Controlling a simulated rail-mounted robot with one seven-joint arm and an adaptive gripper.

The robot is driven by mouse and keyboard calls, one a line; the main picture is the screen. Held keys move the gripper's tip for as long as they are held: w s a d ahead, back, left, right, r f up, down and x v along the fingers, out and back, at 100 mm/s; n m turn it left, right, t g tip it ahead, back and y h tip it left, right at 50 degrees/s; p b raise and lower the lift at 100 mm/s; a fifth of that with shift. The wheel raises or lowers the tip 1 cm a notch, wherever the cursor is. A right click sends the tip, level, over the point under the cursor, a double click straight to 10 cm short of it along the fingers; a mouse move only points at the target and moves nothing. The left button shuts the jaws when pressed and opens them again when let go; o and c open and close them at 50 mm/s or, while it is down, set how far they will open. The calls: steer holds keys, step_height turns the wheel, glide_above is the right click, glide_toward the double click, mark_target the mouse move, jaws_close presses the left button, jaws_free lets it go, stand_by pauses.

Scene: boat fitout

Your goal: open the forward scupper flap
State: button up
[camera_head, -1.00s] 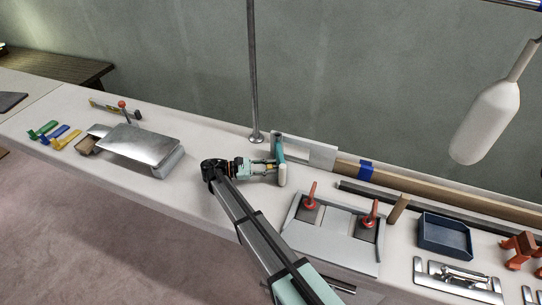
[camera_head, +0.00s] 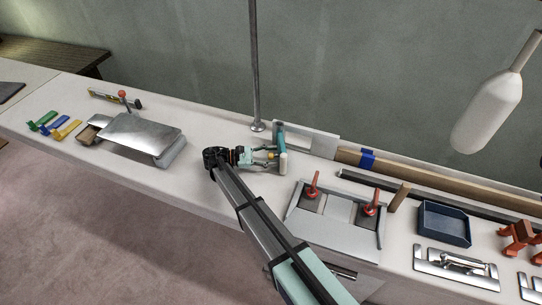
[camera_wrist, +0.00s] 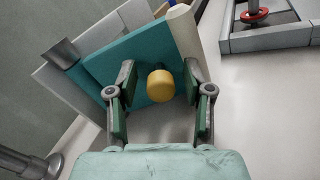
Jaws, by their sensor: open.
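The scupper flap is a teal panel (camera_wrist: 125,62) with a round yellow knob (camera_wrist: 159,84), in front of a pale grey plate (camera_wrist: 85,92). The panel stands swung out at an angle from the plate. In the head view the flap (camera_head: 281,138) looks narrow, nearly edge-on, at the left end of the plate (camera_head: 310,141). My gripper (camera_wrist: 160,82) is open, with one finger on each side of the knob and gaps visible. In the head view my gripper (camera_head: 271,156) is just left of the flap.
A metal pole (camera_head: 256,80) rises behind my gripper. A grey tray with red-handled valves (camera_head: 335,222) lies to the right, with a blue bin (camera_head: 444,226) beyond. A metal-topped box (camera_head: 137,137) is on the left.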

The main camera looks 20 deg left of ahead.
mark_target(271, 154)
step_height(271, 154, up, 10)
stand_by(0.6)
